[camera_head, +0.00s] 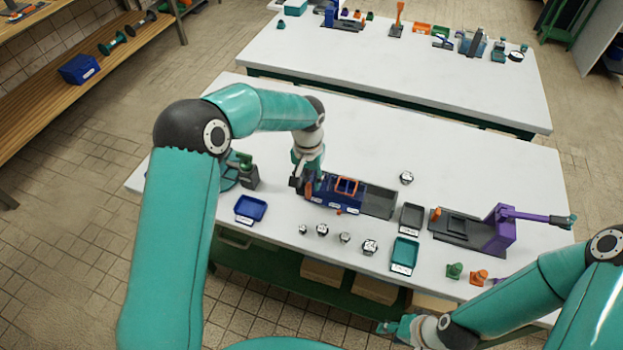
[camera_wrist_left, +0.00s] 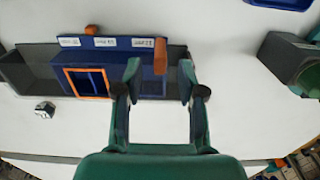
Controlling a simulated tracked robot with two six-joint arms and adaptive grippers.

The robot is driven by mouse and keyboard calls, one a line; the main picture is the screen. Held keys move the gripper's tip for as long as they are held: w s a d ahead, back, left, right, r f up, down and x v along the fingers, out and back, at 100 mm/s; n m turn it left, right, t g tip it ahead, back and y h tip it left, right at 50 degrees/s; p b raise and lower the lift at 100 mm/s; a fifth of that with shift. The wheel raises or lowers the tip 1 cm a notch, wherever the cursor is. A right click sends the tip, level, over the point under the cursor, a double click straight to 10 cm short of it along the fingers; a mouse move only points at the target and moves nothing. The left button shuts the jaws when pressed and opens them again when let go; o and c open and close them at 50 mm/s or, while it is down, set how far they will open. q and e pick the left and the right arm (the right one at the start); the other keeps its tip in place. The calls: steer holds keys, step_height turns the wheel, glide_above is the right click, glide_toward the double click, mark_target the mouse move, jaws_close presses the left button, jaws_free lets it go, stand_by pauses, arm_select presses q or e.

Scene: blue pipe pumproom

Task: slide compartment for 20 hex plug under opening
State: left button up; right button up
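A blue slide block (camera_head: 330,196) with several compartments sits in a dark grey track (camera_head: 378,202). It also shows in the wrist view (camera_wrist_left: 120,46). An orange-rimmed opening (camera_head: 347,186) lies over it; two blue cells show through it in the wrist view (camera_wrist_left: 88,82). Small white labels sit along the block's front side; I cannot read them surely. An orange tab (camera_wrist_left: 160,56) stands near the block's end. My left gripper (camera_wrist_left: 160,78) is open, its fingers either side of the tab and apart from it. My right gripper (camera_head: 396,326) hangs by the table's front edge; its fingers are unclear.
Several metal plugs (camera_head: 322,229) stand in front of the track, and one (camera_head: 406,177) stands behind it. A blue tray (camera_head: 251,209), a teal tray (camera_head: 404,254) and a grey tray (camera_head: 411,218) lie nearby. A purple-handled device (camera_head: 497,229) stands to the right.

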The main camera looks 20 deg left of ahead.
arm_select(q)
steer(key=shift+f, duration=0.45)
jaws_close()
steer(key=shift+a, duration=0.1)
